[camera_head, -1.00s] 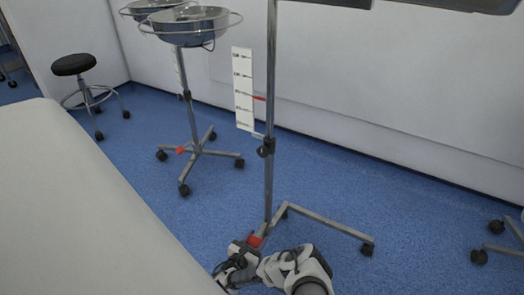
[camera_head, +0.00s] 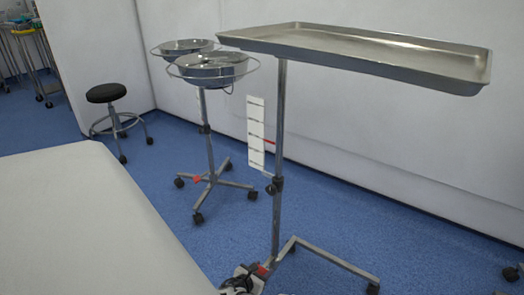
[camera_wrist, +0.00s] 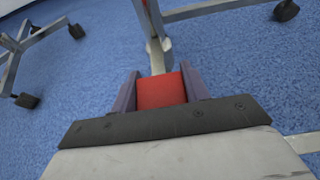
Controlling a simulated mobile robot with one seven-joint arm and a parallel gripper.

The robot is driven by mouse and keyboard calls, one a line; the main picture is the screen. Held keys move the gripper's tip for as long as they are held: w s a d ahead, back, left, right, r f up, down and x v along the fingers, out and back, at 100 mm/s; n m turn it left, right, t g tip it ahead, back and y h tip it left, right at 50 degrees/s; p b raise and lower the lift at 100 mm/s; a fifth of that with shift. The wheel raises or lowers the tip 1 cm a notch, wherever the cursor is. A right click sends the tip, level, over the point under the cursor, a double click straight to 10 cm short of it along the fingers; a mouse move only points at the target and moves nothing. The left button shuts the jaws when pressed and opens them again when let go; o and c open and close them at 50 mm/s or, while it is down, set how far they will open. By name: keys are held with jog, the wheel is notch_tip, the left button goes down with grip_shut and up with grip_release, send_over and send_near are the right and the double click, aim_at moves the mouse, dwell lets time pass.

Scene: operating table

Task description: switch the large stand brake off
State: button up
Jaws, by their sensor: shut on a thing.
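The large stand (camera_head: 278,150) has a tall pole, a steel tray on top (camera_head: 360,52) and a wheeled base. Its red brake pedal (camera_head: 262,270) is low at the base, at the bottom of the head view. In the wrist view the red brake (camera_wrist: 161,91) sits between the two fingers of my gripper (camera_wrist: 160,88), which is shut on it. In the head view my gripper (camera_head: 246,275) is at the brake, partly cut off by the bottom edge. The brake's underside is hidden.
A smaller stand with two steel bowls (camera_head: 210,68) and its own red pedal (camera_head: 197,179) stands behind on the left. A black stool (camera_head: 107,93) is farther left. The white operating table (camera_head: 90,220) fills the lower left.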

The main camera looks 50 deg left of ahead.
jog(key=o, duration=1.4)
jog(key=p+v, duration=0.5)
jog(key=v, duration=0.9)
jog(key=shift+w+a, duration=0.1)
